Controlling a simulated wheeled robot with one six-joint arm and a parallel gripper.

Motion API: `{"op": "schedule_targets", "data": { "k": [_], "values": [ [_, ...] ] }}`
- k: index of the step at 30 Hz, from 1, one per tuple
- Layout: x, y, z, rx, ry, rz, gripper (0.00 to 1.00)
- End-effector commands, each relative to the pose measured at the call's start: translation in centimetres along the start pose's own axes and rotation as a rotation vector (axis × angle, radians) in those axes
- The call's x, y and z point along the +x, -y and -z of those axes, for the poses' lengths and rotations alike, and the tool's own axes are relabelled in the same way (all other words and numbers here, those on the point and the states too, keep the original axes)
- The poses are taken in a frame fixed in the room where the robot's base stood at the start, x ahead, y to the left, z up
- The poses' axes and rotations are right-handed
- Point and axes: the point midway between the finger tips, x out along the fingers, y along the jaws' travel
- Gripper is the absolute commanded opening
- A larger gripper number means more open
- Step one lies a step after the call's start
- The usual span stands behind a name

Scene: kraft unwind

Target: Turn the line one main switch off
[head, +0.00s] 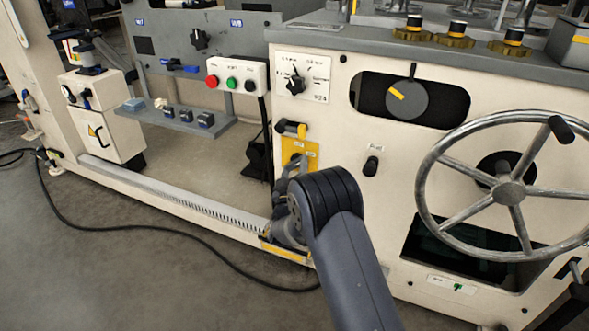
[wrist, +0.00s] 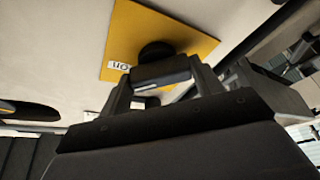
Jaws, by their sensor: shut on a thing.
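The switch has a yellow plate (head: 313,153) on the cream machine front, below the small white selector panel. In the wrist view the yellow plate (wrist: 190,42) carries a round black hub (wrist: 155,50) with a dark handle (wrist: 160,71) in front of it. A white label (wrist: 120,65) beside the hub appears upside down and seems to read "ON". My gripper (wrist: 161,80) is shut on the handle, one finger at each end. In the head view my gripper (head: 287,178) reaches the plate's lower left, and my wrist hides part of the switch.
A black knob (head: 371,166) and a large spoked handwheel (head: 508,190) are to the right. A button box (head: 237,82) is at upper left. A cable (head: 120,232) lies on the open floor.

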Motion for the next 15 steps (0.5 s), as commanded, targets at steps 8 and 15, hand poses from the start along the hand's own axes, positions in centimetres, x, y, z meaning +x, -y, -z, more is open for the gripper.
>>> {"op": "schedule_targets", "data": {
  "k": [8, 15],
  "values": [
    [-0.02, 0.0, -0.01, -0.001, 0.0, 0.0, 0.39],
    [0.04, -0.14, 0.05, -0.041, 0.001, 0.016, 0.39]
  ]
}}
